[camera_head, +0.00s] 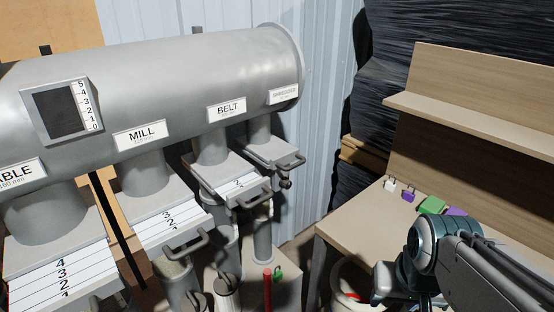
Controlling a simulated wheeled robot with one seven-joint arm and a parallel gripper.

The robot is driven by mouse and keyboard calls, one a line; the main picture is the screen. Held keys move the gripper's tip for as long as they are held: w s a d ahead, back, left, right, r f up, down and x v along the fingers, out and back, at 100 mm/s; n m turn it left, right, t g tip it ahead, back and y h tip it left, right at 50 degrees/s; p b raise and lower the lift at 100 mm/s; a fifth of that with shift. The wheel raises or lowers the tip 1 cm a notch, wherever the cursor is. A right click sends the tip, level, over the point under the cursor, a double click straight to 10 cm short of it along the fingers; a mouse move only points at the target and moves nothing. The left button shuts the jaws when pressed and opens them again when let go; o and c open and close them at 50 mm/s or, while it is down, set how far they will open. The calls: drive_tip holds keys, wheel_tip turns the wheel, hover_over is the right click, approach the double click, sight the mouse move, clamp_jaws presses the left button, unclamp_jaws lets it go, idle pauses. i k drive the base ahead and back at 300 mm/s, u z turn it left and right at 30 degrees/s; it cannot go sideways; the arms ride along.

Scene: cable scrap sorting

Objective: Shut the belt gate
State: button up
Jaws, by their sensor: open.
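The belt gate (226,172) is a flat slide plate in the duct branch under the BELT label (228,109). It sticks out toward the front right, with white number strips showing, the 2 readable and the lowest strip partly covered by the handle. Its dark bar handle (250,194) is at the front edge. My arm (440,245) enters at the lower right, over the bench and well to the right of the gate. I cannot make out the gripper's fingers in this view. Nothing of mine touches the gate.
The mill gate (165,217) is out to the left, showing 3, 2 and 1; the cable gate (60,272) shows 4 down to 1. The shredder gate (270,151) is close behind to the right. A wooden bench (345,227) with small coloured items stands right.

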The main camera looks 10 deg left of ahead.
sight(240, 189)
drive_tip(key=z, duration=1.3)
drive_tip(key=k, duration=0.85)
drive_tip(key=u, duration=1.2)
drive_tip(key=i, duration=0.5)
